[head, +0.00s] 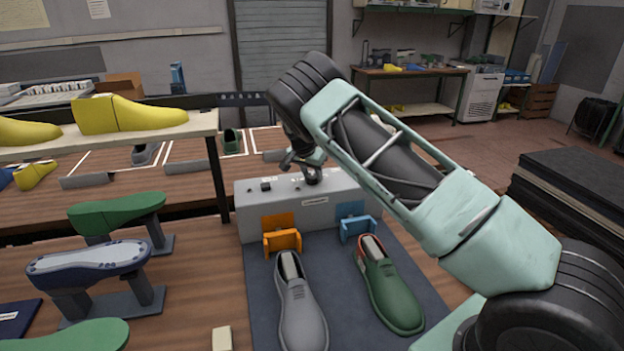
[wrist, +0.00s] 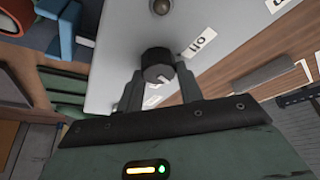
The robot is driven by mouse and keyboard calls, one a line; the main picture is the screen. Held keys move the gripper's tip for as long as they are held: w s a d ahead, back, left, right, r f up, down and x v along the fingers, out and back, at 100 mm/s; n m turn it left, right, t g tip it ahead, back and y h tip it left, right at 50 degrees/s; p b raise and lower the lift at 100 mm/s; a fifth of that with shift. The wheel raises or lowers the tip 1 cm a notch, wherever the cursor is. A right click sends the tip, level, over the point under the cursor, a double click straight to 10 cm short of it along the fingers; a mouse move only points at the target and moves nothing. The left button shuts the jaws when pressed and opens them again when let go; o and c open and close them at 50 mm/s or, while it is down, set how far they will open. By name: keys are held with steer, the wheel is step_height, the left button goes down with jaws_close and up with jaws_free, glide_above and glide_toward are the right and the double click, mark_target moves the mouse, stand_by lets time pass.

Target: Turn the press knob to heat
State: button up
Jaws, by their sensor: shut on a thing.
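The press (head: 318,220) is a pale grey box on the bench, with small controls along its top. My gripper (head: 309,172) is over the top of the press, right of its middle. In the wrist view my gripper (wrist: 158,80) is shut on a round black knob (wrist: 156,62), with one finger on each side of it. Another pale label is partly hidden behind the fingers. I cannot read the knob's pointer, so its setting is unclear.
Orange (head: 282,238) and blue (head: 356,222) holders stand in front of the press, with a grey shoe (head: 300,310) and a green shoe (head: 392,290) on a dark mat. Shoe lasts stand at left.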

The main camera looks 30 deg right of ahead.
steer(key=m+g+b, duration=0.1)
steer(key=m, duration=0.1)
steer(key=m+g+b, duration=0.1)
steer(key=m, duration=0.2)
steer(key=shift+h+b, duration=0.3)
steer(key=shift+b, duration=0.1)
steer(key=shift+m, duration=0.3)
steer(key=o, duration=1)
steer(key=b+v, duration=0.3)
steer(key=v, duration=1.4)
steer(key=shift+w+r+b, duration=0.15)
steer(key=shift+r+b, duration=0.1)
steer(key=shift+b, duration=0.05)
